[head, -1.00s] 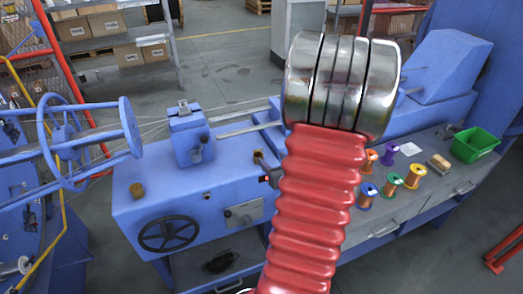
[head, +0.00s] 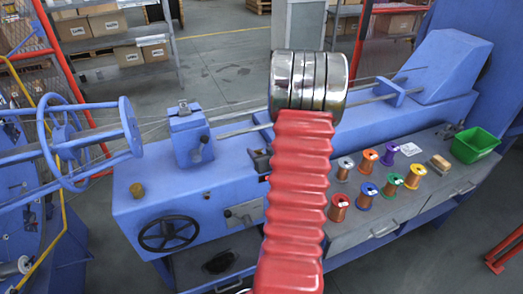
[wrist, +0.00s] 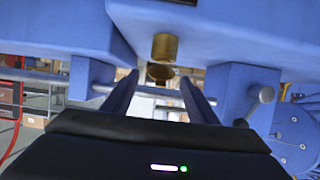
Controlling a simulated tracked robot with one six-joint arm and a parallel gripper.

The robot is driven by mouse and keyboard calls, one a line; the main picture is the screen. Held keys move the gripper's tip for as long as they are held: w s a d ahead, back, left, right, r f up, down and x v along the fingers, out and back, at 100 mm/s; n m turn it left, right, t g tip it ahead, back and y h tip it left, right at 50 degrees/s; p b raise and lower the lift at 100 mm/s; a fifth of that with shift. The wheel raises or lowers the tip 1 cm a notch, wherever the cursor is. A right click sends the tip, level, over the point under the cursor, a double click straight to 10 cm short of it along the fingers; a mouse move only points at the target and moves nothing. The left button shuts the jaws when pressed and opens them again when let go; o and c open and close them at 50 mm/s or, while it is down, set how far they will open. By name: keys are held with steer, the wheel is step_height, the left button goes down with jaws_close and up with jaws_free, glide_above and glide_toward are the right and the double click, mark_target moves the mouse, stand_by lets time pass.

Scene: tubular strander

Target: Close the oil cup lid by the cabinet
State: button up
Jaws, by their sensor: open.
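In the wrist view, which appears upside down, a brass oil cup (wrist: 164,47) stands out from a blue machine surface. A darker brass disc, seemingly its lid (wrist: 160,72), shows at the cup's end; its exact angle is hard to tell. My gripper (wrist: 157,90) is open, its two dark fingers either side of the disc in the picture, with nothing held. I cannot tell the depth between them. In the head view, my red-sleeved arm hides the gripper.
Blue posts flank the cup in the wrist view, the right one (wrist: 248,95) with a knob. In the head view, a bench with several coloured spools (head: 366,192) and a green bin (head: 474,145) stands right. A handwheel (head: 167,230) is at the machine front; a wire cage (head: 95,145) is left.

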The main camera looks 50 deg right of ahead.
steer(key=shift+w, duration=0.15)
steer(key=shift+f, duration=0.1)
steer(key=c, duration=1.1)
